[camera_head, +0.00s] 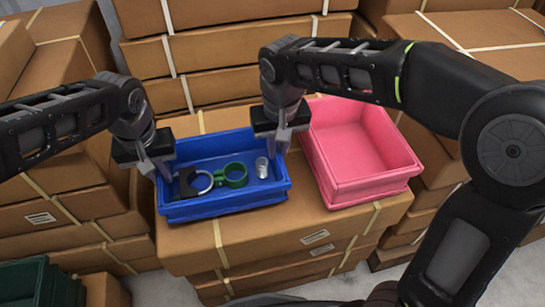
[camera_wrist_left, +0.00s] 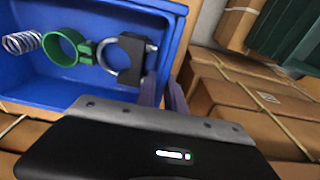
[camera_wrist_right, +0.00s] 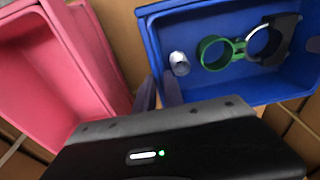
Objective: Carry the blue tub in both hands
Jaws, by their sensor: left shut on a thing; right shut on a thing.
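The blue tub (camera_head: 235,206) sits upright on, or just above, a cardboard box stack in the head view; I cannot tell whether it touches. Inside lie a green ring clamp (camera_head: 233,175), a dark bracket with a silver ring (camera_head: 190,183) and a small silver spring-like cylinder (camera_head: 262,167). My left gripper (camera_head: 160,172) is shut on the tub's left wall. My right gripper (camera_head: 281,144) is shut on its right wall. The tub also shows in the left wrist view (camera_wrist_left: 60,93) and the right wrist view (camera_wrist_right: 153,45). The fingertips are partly hidden at the walls.
An empty pink tub (camera_head: 372,187) stands close to the right of the blue tub. Strapped cardboard boxes (camera_head: 230,50) rise behind, with more at both sides. A dark green crate (camera_head: 40,284) is at the lower left. Bare box top (camera_head: 290,228) shows in front.

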